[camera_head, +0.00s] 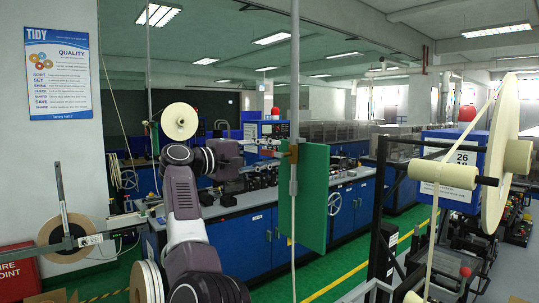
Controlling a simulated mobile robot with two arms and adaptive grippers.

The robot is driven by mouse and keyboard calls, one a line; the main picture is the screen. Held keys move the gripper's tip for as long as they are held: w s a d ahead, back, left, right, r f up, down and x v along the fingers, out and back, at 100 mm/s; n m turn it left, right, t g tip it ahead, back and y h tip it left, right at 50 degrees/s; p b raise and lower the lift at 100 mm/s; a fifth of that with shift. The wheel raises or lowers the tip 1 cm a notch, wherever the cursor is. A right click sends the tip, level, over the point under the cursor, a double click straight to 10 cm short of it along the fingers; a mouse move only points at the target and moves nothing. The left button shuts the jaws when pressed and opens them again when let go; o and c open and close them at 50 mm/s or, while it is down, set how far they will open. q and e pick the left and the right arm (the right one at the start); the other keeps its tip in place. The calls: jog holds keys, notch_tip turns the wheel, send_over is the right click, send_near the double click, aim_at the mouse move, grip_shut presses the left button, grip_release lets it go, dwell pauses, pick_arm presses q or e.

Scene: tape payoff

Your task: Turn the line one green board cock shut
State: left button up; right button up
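A green board (314,196) stands upright beside a thin grey vertical pipe (294,92) in the middle of the head view. A small brass-coloured cock (292,153) sits on the pipe at the board's upper left edge. Its handle is too small to read for position.
Blue cabinets with a grey worktop (240,204) stand behind the board. A large cream tape reel (502,150) and dark frame fill the right. Another reel (68,238) hangs at the left wall. Green floor with a yellow line (352,272) shows between.

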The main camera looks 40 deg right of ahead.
jog(key=w+a, duration=0.1)
jog(key=a, duration=1.1)
jog(key=shift+w, duration=0.15)
jog(key=shift+f, duration=0.1)
